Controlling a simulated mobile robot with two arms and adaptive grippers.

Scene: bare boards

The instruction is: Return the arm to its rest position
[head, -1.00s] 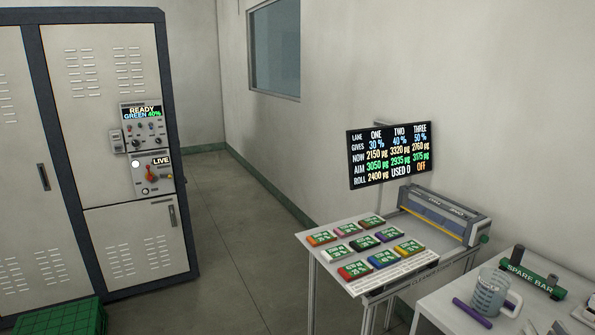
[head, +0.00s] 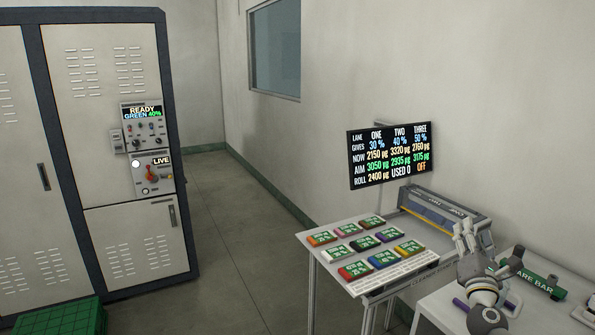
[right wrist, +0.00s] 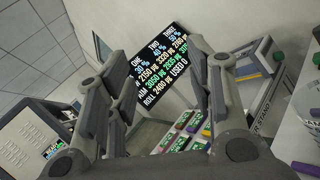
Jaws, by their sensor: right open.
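My right gripper (head: 466,236) is raised at the lower right of the head view, above the white bench (head: 433,305). In the right wrist view its two fingers (right wrist: 150,90) are spread wide with nothing between them. The gripper and wrist hide most of the measuring jug and part of the green spare bar (head: 540,280). My left gripper is not in view.
A table (head: 322,262) holds several coloured packs in rows. A roller machine (head: 437,212) stands behind it under a lane display (head: 389,156), also seen in the right wrist view (right wrist: 160,65). Grey cabinets (head: 85,60) and a green crate (head: 60,318) stand left. The floor between is clear.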

